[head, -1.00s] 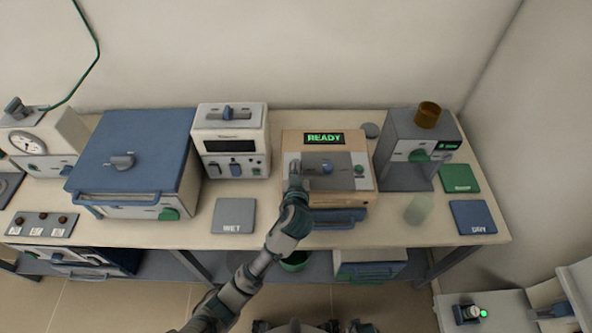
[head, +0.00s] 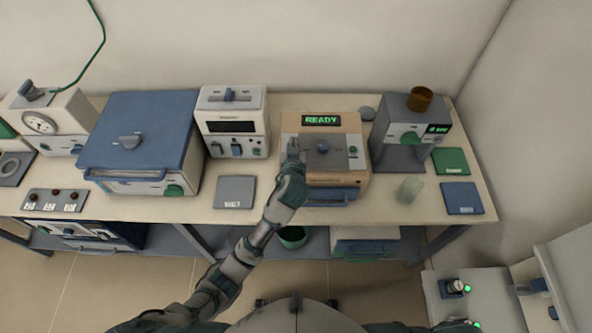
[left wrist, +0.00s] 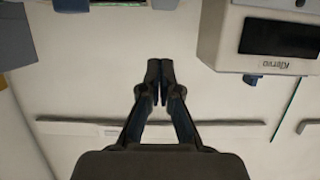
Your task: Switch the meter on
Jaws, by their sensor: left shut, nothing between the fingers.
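The box with a dark, unlit display (head: 232,126) looks like the meter. It is white, stands at the back of the bench and has blue switches and a green knob on its front. It also shows upside down at the upper right of the left wrist view (left wrist: 265,40), with its dark screen and a name label. My left gripper (head: 293,148) is shut and empty, to the right of the meter and over the left part of the beige box with the lit READY display (head: 322,120). Its closed fingertips show in the left wrist view (left wrist: 160,75). My right gripper is not in view.
A blue-topped furnace (head: 140,130) stands left of the meter. A grey pad (head: 235,191) lies in front of it. A grey device with a brown cup (head: 405,135) stands at the right, near a translucent beaker (head: 411,187). A low side table (head: 440,300) is at the lower right.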

